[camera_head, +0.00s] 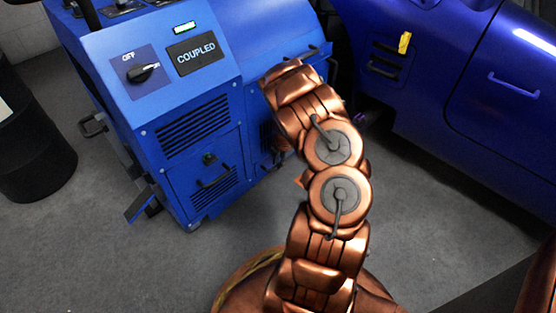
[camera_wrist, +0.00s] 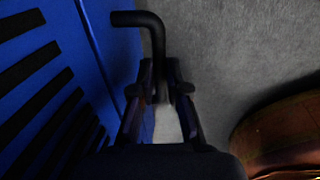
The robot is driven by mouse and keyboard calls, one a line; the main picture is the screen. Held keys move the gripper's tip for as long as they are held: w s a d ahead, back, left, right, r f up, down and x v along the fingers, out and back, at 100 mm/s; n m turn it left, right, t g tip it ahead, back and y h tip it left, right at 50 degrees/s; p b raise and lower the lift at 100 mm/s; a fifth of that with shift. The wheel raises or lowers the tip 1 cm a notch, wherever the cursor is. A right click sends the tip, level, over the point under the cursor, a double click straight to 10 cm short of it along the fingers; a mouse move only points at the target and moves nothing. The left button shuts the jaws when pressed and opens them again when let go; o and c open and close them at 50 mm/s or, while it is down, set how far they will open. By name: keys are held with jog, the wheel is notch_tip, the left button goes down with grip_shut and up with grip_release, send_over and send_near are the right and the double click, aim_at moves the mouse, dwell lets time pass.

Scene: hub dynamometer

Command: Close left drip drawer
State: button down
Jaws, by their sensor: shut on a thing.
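The blue dynamometer cabinet (camera_head: 190,120) stands at the left in the head view. In the wrist view my gripper (camera_wrist: 161,82) is shut on a dark bent bar (camera_wrist: 153,35), which rises between the fingers and turns left in front of the blue vented panel (camera_wrist: 45,75). In the head view my arm hides the fingers, close to the cabinet's right front part.
A blue car (camera_head: 450,110) stands at the right. A black drum (camera_head: 30,135) is at the far left. Grey floor (camera_head: 110,270) is clear in front of the cabinet.

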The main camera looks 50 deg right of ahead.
jog(key=c, duration=1.2)
grip_release()
jog(key=shift+w, duration=0.25)
jog(key=shift+r, duration=0.15)
jog(key=shift+s+r, duration=0.4)
jog(key=shift+r, duration=1.5)
jog(key=shift+s+r, duration=0.4)
jog(key=shift+r, duration=1.55)
jog(key=shift+s+r, duration=0.4)
jog(key=shift+r, duration=1.5)
